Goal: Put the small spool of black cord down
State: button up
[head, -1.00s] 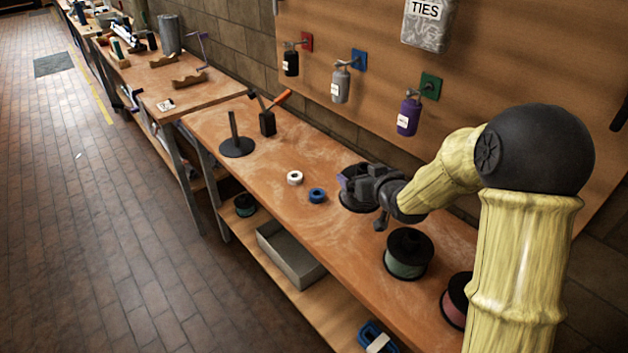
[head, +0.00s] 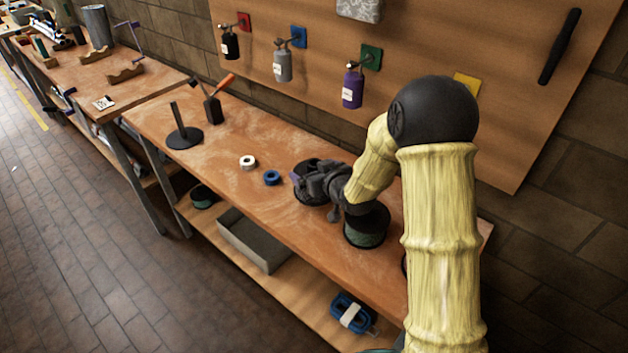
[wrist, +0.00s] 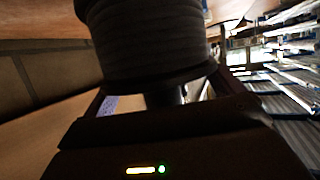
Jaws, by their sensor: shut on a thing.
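The small spool of black cord (wrist: 150,45) fills the top of the wrist view, its dark flange low in the picture and a narrower post below it between my fingers. My gripper (wrist: 150,100) is shut on that post. In the head view, my gripper (head: 308,183) is low over the middle of the workbench (head: 225,140), with the black spool (head: 306,165) partly hidden behind it. I cannot tell whether the spool touches the bench top.
A green spool (head: 366,232) stands close to the right of my gripper. A black upright post on a round base (head: 184,137) stands farther left. Bench top between them is clear.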

jog(key=shift+f, duration=1.8)
jog(key=shift+f, duration=0.1)
jog(key=o, duration=0.8)
jog(key=shift+f, duration=0.15)
jog(key=shift+o, duration=0.4)
jog(key=shift+r, duration=0.2)
jog(key=b+v, duration=0.1)
jog(key=v, duration=1.1)
